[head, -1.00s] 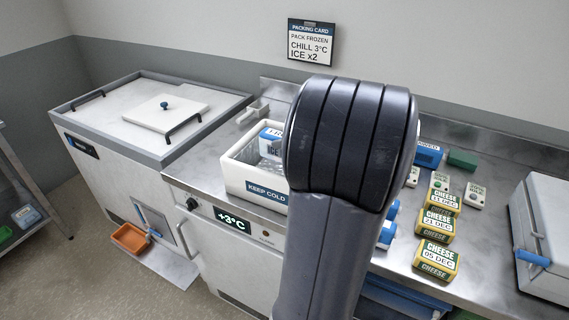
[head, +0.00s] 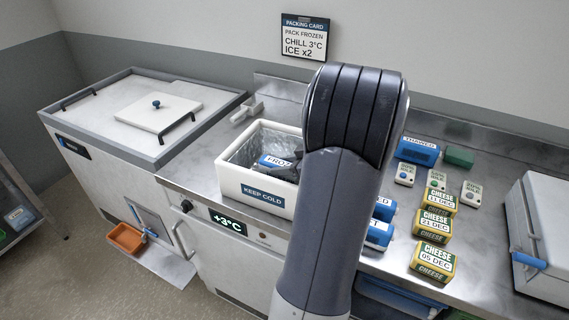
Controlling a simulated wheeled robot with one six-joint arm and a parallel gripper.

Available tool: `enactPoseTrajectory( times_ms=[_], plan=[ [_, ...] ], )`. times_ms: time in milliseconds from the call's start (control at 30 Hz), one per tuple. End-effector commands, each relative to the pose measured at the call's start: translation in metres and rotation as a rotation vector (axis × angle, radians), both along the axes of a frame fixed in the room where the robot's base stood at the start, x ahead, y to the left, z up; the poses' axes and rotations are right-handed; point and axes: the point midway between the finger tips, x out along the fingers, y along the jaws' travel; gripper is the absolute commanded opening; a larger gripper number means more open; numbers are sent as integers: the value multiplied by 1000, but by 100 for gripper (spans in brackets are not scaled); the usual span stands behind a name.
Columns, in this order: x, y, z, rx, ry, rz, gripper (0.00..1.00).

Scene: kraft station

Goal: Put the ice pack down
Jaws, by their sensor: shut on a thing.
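A blue ice pack with a white label reading "FROZ…" (head: 271,161) is inside the white box marked "KEEP COLD" (head: 262,207), below its rim and slightly tilted. My gripper (head: 291,166) is shut on the ice pack at its right side, inside the box. My arm hides much of the gripper and the right part of the box. I cannot tell whether the pack touches the box floor. Two more blue packs (head: 378,234) lie to the right of my arm, partly hidden. A blue pack labelled "THAWED" (head: 417,150) lies at the back.
Several yellow cheese packs (head: 433,261) and small white devices (head: 404,174) stand on the steel counter (head: 485,225). A green block (head: 459,156) is at the back. A grey-white case (head: 541,235) is at far right. A lidded chest freezer (head: 150,110) stands left.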

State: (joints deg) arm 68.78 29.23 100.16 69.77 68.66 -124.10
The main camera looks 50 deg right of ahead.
Motion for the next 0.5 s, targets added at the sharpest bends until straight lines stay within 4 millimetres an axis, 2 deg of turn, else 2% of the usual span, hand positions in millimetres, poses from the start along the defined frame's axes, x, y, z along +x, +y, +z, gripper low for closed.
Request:
enactPoseTrajectory(
  times_ms=[500],
  plan=[
    [0,0,-5,-3,-2,1,2]
  ],
)
